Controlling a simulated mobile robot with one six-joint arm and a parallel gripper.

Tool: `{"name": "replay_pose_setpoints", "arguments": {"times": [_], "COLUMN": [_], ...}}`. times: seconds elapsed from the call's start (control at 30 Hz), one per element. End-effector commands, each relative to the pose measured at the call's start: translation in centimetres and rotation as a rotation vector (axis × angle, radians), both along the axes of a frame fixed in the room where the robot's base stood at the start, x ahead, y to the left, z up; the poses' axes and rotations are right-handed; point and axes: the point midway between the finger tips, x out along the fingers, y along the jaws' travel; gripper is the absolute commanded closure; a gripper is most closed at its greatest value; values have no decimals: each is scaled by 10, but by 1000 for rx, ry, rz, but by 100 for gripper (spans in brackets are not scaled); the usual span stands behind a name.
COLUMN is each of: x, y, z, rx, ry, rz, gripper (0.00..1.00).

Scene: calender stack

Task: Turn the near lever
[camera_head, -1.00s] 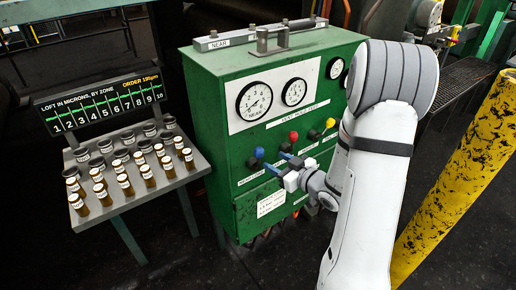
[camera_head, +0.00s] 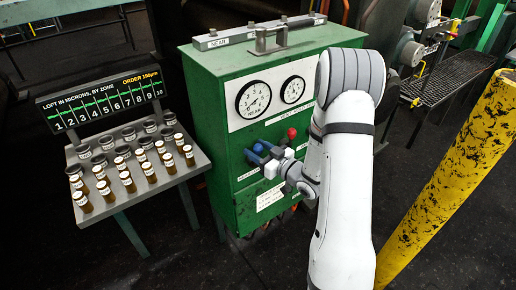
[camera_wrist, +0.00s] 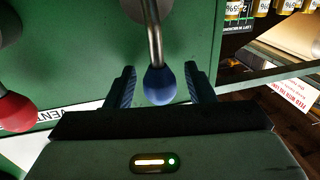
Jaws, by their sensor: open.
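The blue-knobbed lever (camera_wrist: 160,84) hangs from the green cabinet face on a bent metal rod. In the wrist view its ball lies between my two dark fingers, with gaps at both sides. My gripper (camera_head: 262,152) is open at the lower left of the cabinet front in the head view, around the blue knob (camera_head: 258,148), which the fingers partly cover. A red-knobbed lever (camera_head: 292,132) is to the right of it; it also shows at the left edge of the wrist view (camera_wrist: 14,111). My arm hides the yellow-knobbed lever.
The green cabinet (camera_head: 222,110) carries gauges, the left one (camera_head: 253,100) marked NEAR. A table (camera_head: 168,188) with several small jars stands at left, below a display board (camera_head: 102,103). A yellow post (camera_head: 450,170) rises at right.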

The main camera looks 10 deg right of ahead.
Motion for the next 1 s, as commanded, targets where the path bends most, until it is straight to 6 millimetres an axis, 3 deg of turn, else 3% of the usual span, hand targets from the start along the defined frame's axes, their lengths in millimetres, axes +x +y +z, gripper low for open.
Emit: {"name": "replay_pose_setpoints", "arguments": {"times": [0.2, 0.8, 1.0], "x": [0, 0, 0], "y": [0, 0, 0], "z": [0, 0, 0], "rx": [0, 0, -1], "ry": [0, 0, -1], "rz": [0, -1, -1], "gripper": [52, 100, 100]}}
